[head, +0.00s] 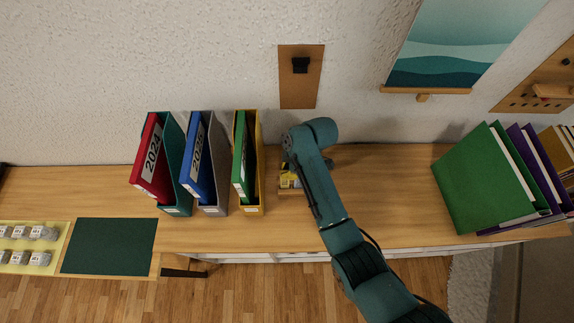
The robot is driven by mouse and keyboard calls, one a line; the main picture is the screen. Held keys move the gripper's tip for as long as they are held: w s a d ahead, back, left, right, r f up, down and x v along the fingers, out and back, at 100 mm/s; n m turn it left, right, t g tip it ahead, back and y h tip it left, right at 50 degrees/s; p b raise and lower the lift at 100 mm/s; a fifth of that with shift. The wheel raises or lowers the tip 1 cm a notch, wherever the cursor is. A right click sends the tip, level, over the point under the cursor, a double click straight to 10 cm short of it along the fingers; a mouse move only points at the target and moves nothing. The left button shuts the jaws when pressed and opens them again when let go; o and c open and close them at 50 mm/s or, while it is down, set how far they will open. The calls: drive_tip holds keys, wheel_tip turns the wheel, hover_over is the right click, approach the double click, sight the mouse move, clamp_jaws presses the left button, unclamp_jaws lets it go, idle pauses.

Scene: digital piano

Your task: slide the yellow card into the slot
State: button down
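A small yellow item (287,181), likely the yellow card, shows just left of my arm on the wooden top. It is at a small wooden block (291,191), partly covered by my arm. Whether the card is in, on or beside the block is too small to tell. My gripper (324,163) is low over the wooden top beneath my wrist, close to the card and mostly hidden. Its fingers and any hold on the card cannot be made out. No slot can be clearly seen.
A yellow magazine file (259,185) with a green binder stands close to the left, beside grey and teal files with binders. A wooden board (301,92) with a black fitting hangs on the wall. Green and purple folders (482,185) lean at right. The wooden top (395,190) between is clear.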

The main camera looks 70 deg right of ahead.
drive_tip(key=shift+f, duration=0.15)
drive_tip(key=c, duration=1.2)
unclamp_jaws()
drive_tip(key=shift+o, duration=0.2)
drive_tip(key=shift+r+p, duration=2.95)
drive_tip(key=shift+r, duration=0.1)
